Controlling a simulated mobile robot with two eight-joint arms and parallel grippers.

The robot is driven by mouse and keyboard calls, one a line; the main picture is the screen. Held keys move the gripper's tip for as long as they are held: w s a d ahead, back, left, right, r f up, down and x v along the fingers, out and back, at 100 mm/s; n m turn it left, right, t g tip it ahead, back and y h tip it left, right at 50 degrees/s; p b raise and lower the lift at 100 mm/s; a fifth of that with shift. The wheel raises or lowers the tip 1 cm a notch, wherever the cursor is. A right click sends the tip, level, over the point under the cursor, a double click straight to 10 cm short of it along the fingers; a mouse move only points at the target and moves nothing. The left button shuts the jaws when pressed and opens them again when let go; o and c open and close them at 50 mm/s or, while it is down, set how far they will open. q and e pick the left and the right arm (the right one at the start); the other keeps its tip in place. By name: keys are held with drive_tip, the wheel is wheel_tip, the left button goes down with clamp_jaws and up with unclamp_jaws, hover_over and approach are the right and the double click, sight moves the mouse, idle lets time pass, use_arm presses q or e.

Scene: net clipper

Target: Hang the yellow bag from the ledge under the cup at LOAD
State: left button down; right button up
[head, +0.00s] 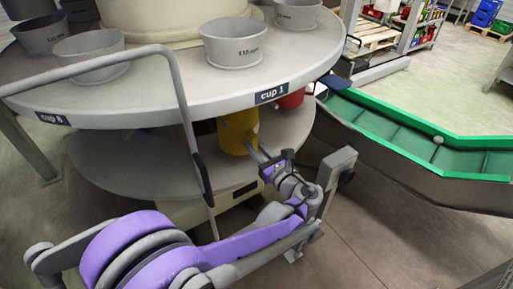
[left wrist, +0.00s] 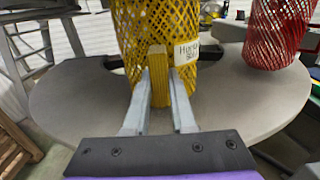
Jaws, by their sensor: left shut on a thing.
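The yellow bag (head: 237,132) is below the rim of the round upper table, left of the "cup 1" plate (head: 272,93). In the left wrist view it is a yellow net bag (left wrist: 135,35) with a white tag (left wrist: 187,52), its top out of frame. My left gripper (head: 256,153) is shut on the bag's yellow tab; its fingers also show in the left wrist view (left wrist: 159,98). The bag hangs upright over the lower disc. The head view hides the bag's top behind the rim, so I cannot tell whether it touches a ledge. My right gripper is out of view.
A red bag (head: 291,98) hangs to the right, also in the left wrist view (left wrist: 275,35). Grey cups (head: 233,43) stand on the upper table (head: 165,97). A grey rail (head: 90,70) crosses in front. A green conveyor (head: 400,125) lies right. The lower disc (head: 110,165) looks bare.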

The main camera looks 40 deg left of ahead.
use_arm(q)
drive_tip(key=shift+f, duration=0.15)
idle(0.4)
drive_tip(key=c, duration=0.7)
unclamp_jaws()
drive_tip(key=shift+o, duration=0.2)
drive_tip(key=shift+d, duration=0.1)
drive_tip(key=v, duration=1)
drive_tip(key=shift+s+d, duration=0.15)
drive_tip(key=shift+d, duration=0.15)
